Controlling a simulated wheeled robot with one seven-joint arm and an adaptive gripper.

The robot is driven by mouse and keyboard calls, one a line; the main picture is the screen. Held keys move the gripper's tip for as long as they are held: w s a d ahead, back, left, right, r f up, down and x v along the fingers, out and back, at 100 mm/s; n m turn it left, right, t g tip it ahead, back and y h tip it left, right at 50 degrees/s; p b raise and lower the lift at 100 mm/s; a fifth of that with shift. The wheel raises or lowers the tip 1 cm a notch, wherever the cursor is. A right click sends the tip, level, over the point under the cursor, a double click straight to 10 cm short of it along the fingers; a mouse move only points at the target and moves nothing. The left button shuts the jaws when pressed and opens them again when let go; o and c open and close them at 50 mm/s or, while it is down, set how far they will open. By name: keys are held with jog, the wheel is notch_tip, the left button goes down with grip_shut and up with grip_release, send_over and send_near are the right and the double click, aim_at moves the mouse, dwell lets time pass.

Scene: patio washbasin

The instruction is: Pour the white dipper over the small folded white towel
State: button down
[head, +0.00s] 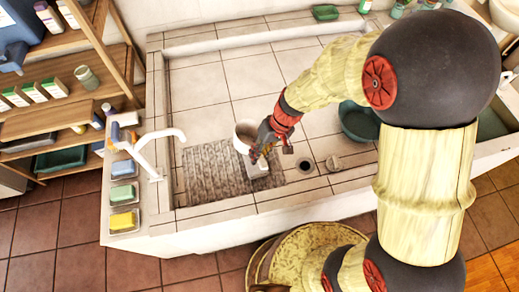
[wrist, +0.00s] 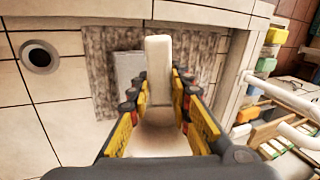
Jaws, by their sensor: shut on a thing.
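My gripper (head: 262,148) is shut on the white dipper (head: 244,137). In the wrist view the dipper's pale handle (wrist: 158,62) stands between the fingers of my gripper (wrist: 160,92), with its rounded body nearer the camera. In the head view the dipper's round rim shows behind and left of the fingers; its exact tilt and contents are hard to tell.
The slatted mat (head: 208,172) lies on the tiled basin floor. A white tap (head: 156,138) and soap dishes stand on the left ledge. A green basin (head: 358,122) is at right, partly behind my arm. A round drain (head: 305,164) is right of the towel. The back tiles are clear.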

jog(key=shift+s+r+t+h+p, duration=0.1)
jog(key=shift+r+t+h+p, duration=0.5)
jog(key=shift+p, duration=2.3)
jog(key=h+p, duration=0.1)
jog(key=p, duration=0.2)
jog(key=shift+r, duration=0.3)
jog(key=h+p, duration=0.1)
jog(key=p, duration=0.3)
jog(key=shift+d+r, duration=0.1)
jog(key=shift+d, duration=0.05)
jog(key=shift+p, duration=0.65)
jog(key=p, duration=0.3)
jog(key=shift+r+h, duration=0.1)
jog(key=shift+h, duration=0.2)
jog(key=shift+f, duration=0.25)
